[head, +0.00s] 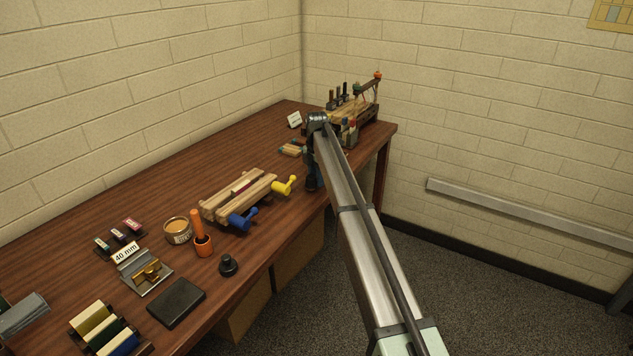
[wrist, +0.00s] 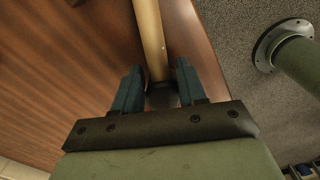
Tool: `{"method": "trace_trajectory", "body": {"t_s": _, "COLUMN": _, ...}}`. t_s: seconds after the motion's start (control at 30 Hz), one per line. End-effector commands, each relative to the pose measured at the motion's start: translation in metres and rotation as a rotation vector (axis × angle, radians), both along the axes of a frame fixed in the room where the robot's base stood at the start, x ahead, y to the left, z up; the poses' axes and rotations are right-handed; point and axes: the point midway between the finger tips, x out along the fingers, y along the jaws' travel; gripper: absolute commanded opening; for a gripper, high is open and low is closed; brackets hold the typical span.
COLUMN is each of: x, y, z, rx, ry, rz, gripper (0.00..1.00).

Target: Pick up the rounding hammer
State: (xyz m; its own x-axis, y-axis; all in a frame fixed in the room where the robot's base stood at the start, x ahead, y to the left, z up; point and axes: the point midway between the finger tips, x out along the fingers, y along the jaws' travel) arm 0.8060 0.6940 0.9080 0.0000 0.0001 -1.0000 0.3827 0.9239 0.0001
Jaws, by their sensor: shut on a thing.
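The rounding hammer shows in the wrist view as a pale wooden handle (wrist: 151,40) running up from between the fingers, with a dark part (wrist: 162,98) low between them. My gripper (wrist: 160,80) has its two teal fingers on either side of it and is shut on it. In the head view my gripper (head: 313,178) is at the right front edge of the brown table, past the wooden vise. The hammer cannot be made out there; my arm covers much of that spot.
A wooden vise (head: 238,196) with blue and yellow handles stands left of my gripper. A rack with bottles (head: 352,108) and a small white card (head: 294,120) stand at the far end. Floor lies right of the table edge.

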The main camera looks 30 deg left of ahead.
Motion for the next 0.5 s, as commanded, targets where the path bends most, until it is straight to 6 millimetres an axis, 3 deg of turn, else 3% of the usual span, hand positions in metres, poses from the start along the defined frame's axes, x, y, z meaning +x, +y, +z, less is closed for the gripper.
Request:
{"method": "trace_trajectory", "body": {"t_s": 0.17, "x": 0.0, "y": 0.0, "z": 0.0002, "rx": 0.0, "ry": 0.0, "rz": 0.0, "gripper": 0.0}}
{"method": "trace_trajectory", "body": {"t_s": 0.5, "x": 0.0001, "y": 0.0001, "z": 0.0011, "rx": 0.001, "ry": 0.0, "rz": 0.0, "gripper": 0.0}}
